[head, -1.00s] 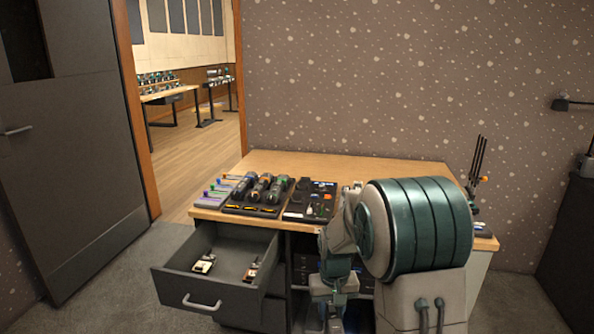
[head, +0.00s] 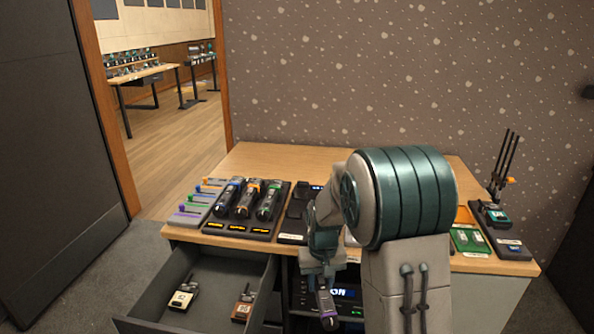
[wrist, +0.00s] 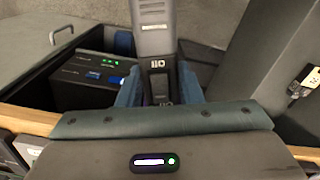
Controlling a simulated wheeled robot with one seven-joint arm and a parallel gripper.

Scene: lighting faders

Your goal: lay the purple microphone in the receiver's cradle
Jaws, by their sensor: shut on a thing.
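The purple microphone (head: 327,308), a dark handheld body with a purple band, hangs below my gripper (head: 322,283) in front of the desk. In the wrist view, my gripper (wrist: 158,92) has its blue fingers closed on both sides of the grey microphone body (wrist: 155,40), marked with digits. A black unit with upright antennas (head: 505,165) and a teal-marked device (head: 493,215) stands at the desk's right end. I cannot tell for certain which part is the receiver's cradle.
An open drawer (head: 190,325) at the left holds two tagged devices (head: 184,293). A dock (head: 236,230) with blue, orange and green microphones sits on the desk. Lit rack equipment (head: 345,293) is under the desktop. The back of the desk (head: 270,160) is clear.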

